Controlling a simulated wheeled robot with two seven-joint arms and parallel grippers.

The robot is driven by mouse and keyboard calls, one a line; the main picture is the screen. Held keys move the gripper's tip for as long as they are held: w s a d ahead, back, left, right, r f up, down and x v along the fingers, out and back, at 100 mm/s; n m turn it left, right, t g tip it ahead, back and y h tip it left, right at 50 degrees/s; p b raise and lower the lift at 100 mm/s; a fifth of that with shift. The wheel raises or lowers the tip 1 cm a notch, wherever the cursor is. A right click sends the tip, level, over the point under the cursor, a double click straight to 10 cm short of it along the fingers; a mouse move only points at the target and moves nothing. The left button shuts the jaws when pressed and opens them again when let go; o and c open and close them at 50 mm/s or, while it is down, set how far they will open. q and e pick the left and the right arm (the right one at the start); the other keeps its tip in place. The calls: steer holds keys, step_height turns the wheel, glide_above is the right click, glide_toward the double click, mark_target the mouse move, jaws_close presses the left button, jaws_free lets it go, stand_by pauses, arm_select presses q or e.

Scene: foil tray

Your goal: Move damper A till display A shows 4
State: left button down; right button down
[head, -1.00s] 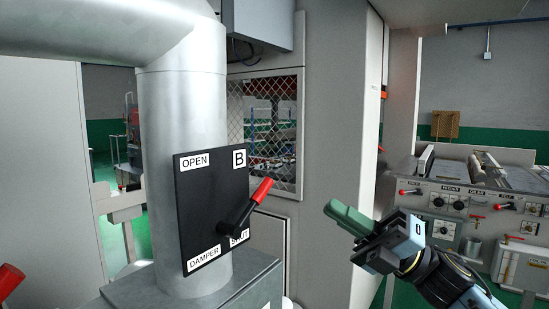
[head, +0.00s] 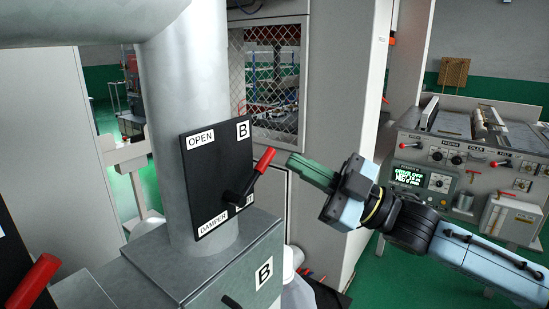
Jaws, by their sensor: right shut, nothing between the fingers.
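The damper panel marked B (head: 215,160) is fixed on a vertical metal duct, with OPEN at its top left and DAMPER at its bottom left. Its black lever with a red grip (head: 264,160) points up and right. My right gripper (head: 296,163) is shut and empty, its green fingertips just right of the red grip in the picture; I cannot tell whether they touch. A second red-handled lever (head: 32,282) is cut off at the lower left; its letter is not in view. No panel or display marked A can be read. My left gripper is not in view.
A large grey cabinet (head: 335,90) with a mesh window is behind. At right is a machine (head: 480,150) with knobs, red levers and a small lit screen (head: 409,178). Green floor is free between.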

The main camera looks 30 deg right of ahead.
mark_target(270, 149)
steer(key=p+x, duration=0.2)
steer(key=x, duration=0.4)
steer(key=shift+w, duration=0.3)
steer(key=shift+w+d+f+p, duration=0.1)
steer(key=shift+w+d+f, duration=0.15)
steer(key=shift+f, duration=0.25)
steer(key=shift+w+d+f+p, duration=0.15)
steer(key=shift+d+f, duration=0.15)
steer(key=shift+f, duration=0.25)
steer(key=shift+w+d+f+p, duration=0.1)
steer(key=shift+w+d+f, duration=0.15)
steer(key=shift+f, duration=0.25)
steer(key=shift+d, duration=0.1)
steer(key=shift+w+d+f+m+t, duration=0.15)
steer(key=shift+d+f+m+t, duration=0.15)
steer(key=shift+f+m+t, duration=0.15)
steer(key=shift+h, duration=0.3)
